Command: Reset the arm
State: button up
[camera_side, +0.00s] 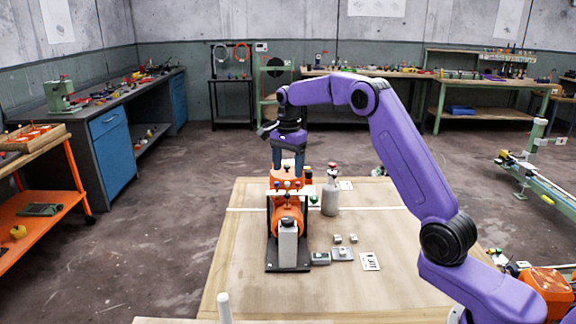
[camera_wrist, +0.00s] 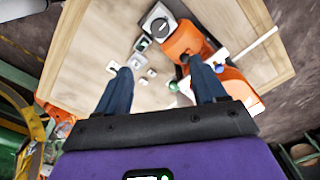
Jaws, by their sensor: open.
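My purple arm reaches over the work table from the right. My gripper (camera_side: 288,160) points down above the back part of an orange machine (camera_side: 283,208) in the side view. Its dark blue fingers are apart, with nothing seen between them. In the wrist view my gripper (camera_wrist: 162,92) also shows open, with the left finger over bare wood and the right finger in front of the orange machine (camera_wrist: 186,42). I cannot tell whether the right finger touches the machine.
The machine stands on a dark base on the wooden table (camera_side: 240,280). A grey bottle (camera_side: 330,200) with a red top stands to its right. The table's left front is clear. Benches stand along the walls.

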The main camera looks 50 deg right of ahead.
jog(key=s+a+r+n, duration=0.3)
jog(key=s+a+n, duration=1.2)
jog(key=s+a, duration=0.3)
jog(key=s+d+f+n, duration=0.1)
jog(key=s+f+n, duration=0.1)
jog(key=s+n, duration=0.5)
jog(key=s+d+f+n, duration=0.2)
jog(key=s+n, duration=0.5)
jog(key=s, duration=1.1)
jog(key=shift+s+d, duration=0.2)
jog(key=shift+s, duration=0.15)
